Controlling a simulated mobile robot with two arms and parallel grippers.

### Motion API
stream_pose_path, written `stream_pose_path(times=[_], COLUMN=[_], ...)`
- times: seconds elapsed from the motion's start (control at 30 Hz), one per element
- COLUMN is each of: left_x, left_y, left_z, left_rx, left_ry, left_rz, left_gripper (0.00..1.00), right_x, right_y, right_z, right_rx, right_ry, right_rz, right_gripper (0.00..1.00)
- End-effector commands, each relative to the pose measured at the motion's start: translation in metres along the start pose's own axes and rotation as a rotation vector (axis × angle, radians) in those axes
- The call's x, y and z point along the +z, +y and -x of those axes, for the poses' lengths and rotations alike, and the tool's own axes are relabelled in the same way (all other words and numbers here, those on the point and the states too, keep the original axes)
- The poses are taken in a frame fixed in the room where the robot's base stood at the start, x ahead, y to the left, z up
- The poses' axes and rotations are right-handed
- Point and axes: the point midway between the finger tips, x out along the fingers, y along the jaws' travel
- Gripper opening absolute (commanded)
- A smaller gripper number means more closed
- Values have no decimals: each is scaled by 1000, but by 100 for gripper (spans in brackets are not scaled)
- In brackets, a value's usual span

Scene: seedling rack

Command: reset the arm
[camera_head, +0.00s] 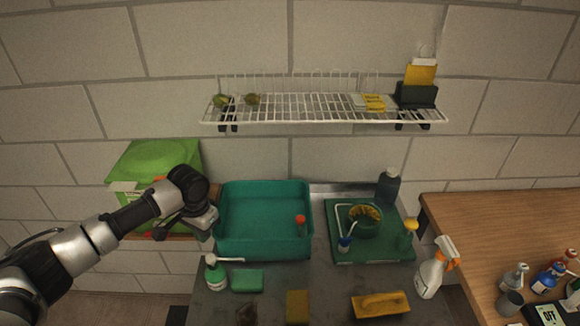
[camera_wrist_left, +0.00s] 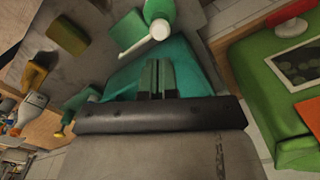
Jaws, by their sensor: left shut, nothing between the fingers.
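My left arm comes in from the left in the head view, and its gripper (camera_head: 203,220) hangs at the left edge of the teal basin (camera_head: 265,251). In the left wrist view the fingers (camera_wrist_left: 157,78) are together with nothing between them. The basin also shows behind the fingers in the left wrist view (camera_wrist_left: 197,62). A green pump bottle (camera_head: 215,276) stands just below the gripper on the grey counter, and it shows close to the fingers in the left wrist view (camera_wrist_left: 160,12). My right gripper is in neither view.
A green bin (camera_head: 157,158) is behind the left arm. A wire shelf (camera_head: 320,108) hangs on the wall. A green tray (camera_head: 340,250) with a pot, a spray bottle (camera_head: 430,276), sponges (camera_head: 297,304) and a yellow brush (camera_head: 380,304) occupy the counter. A wooden table (camera_head: 500,240) is at right.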

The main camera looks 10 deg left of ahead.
Motion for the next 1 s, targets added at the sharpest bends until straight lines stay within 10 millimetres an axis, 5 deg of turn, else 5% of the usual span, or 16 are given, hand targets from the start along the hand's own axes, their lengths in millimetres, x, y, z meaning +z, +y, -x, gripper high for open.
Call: stream_pose_path(times=[0.17, 0.4, 0.6, 1.0], left_x=[4, 46, 100, 181], left_y=[24, 148, 215, 213], left_z=[-14, -59, -59, -37], left_rx=[13, 93, 139, 53], left_ry=[3, 105, 248, 330], left_rz=[-50, -254, -243, -24], left_gripper=[0, 0, 0, 0], right_x=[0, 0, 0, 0], right_y=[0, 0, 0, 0], right_z=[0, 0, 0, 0], right_rx=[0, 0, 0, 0], right_ry=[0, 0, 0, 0], right_rz=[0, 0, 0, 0], right_gripper=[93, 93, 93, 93])
